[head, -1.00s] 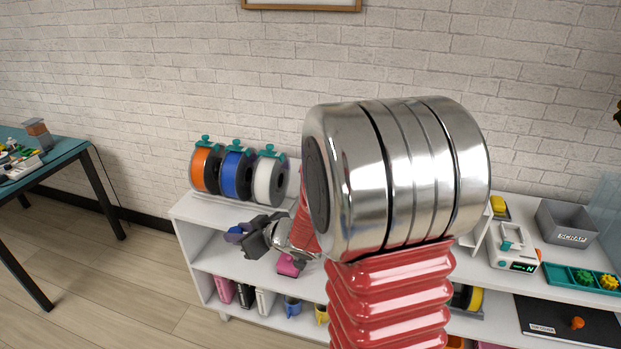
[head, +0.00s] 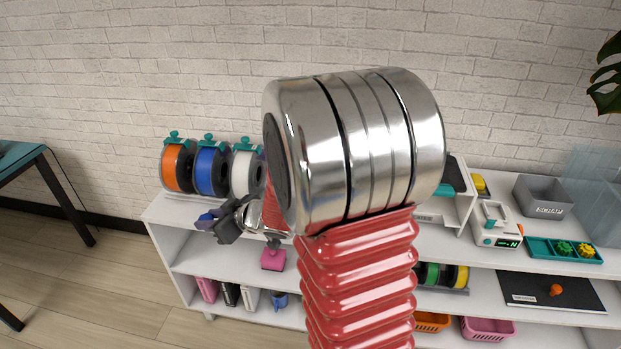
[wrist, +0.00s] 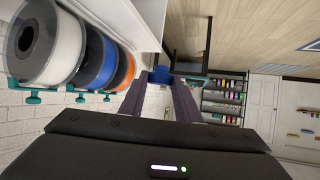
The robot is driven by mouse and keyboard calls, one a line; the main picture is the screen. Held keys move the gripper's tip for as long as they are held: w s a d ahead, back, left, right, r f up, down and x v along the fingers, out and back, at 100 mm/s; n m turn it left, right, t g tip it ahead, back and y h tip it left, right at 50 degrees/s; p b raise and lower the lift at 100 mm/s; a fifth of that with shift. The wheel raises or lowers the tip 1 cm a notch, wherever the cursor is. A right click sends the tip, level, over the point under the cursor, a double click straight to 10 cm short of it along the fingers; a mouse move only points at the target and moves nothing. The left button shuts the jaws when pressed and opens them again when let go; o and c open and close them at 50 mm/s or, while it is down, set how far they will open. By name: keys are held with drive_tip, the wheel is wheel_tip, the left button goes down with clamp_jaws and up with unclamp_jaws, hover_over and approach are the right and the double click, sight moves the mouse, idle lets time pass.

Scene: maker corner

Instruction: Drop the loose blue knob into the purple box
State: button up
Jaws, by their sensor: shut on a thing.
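My gripper (head: 208,220) is at the left end of the white shelf in the head view, partly behind my own arm. In the wrist view its two purple fingers (wrist: 160,88) are shut on the blue knob (wrist: 160,74), which sits at their tips. In the head view the knob cannot be told apart from the fingertips. I cannot make out a purple box in either view; my arm hides the middle of the shelf.
Orange, blue and white spools (head: 211,170) stand on the shelf top just behind my gripper. A pink object (head: 273,258) is below it. A grey scrap bin (head: 543,196), a teal tray (head: 540,247) and a pink basket (head: 487,328) are at the right.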

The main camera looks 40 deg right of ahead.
drive_tip(key=d+r+n+y, duration=0.1)
drive_tip(key=d+r, duration=0.1)
drive_tip(key=d, duration=2.1)
drive_tip(key=s+d+f, duration=0.2)
drive_tip(key=s+d, duration=0.2)
drive_tip(key=d, duration=0.3)
drive_tip(key=shift+s+d+n+g+y, duration=0.3)
drive_tip(key=shift+d+n+g+y, duration=0.05)
drive_tip(key=shift+n+g+y, duration=0.05)
drive_tip(key=shift+f, duration=0.1)
drive_tip(key=shift+f, duration=3.4)
clamp_jaws()
drive_tip(key=shift+f, duration=1.1)
